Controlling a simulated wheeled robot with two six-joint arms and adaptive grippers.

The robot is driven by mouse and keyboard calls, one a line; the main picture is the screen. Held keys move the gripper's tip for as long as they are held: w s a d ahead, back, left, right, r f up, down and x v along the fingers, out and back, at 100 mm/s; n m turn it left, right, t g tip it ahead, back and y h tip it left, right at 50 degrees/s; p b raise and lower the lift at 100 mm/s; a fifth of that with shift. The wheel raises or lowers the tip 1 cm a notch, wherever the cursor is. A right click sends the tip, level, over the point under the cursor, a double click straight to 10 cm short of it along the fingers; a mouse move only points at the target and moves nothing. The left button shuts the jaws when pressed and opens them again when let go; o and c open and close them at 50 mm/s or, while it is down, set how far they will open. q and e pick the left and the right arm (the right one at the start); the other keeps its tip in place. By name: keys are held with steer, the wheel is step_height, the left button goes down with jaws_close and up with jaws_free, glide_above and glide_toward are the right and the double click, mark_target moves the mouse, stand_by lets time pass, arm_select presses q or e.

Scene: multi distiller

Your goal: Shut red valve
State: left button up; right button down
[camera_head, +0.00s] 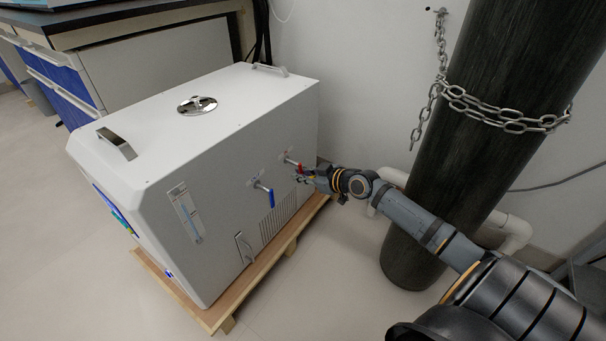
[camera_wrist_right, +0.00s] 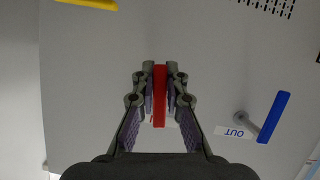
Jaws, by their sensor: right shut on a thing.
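The red valve handle (camera_head: 299,168) is on the side panel of the white distiller (camera_head: 215,150). In the right wrist view the red valve handle (camera_wrist_right: 159,95) lies lengthwise between the two fingers of my right gripper (camera_wrist_right: 160,88), which is shut on it. In the head view my right gripper (camera_head: 307,177) reaches the panel from the right. The pipe behind the red handle is mostly hidden in the wrist view. My left gripper is not in view.
A blue valve handle (camera_head: 271,198) sits beside the red one; it also shows in the wrist view (camera_wrist_right: 273,117) next to an "OUT" label. The distiller stands on a wooden pallet (camera_head: 222,316). A dark chained cylinder (camera_head: 500,90) stands close by on the right.

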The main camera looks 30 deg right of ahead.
steer(key=shift+s+a+f+m+g+y, duration=0.15)
steer(key=shift+a+m+g+y, duration=0.2)
steer(key=shift+m, duration=0.25)
stand_by(0.3)
steer(key=c, duration=1.4)
jaws_free()
steer(key=shift+o, duration=0.2)
steer(key=shift+y, duration=0.25)
step_height(320, 180, up, 10)
steer(key=shift+r, duration=0.1)
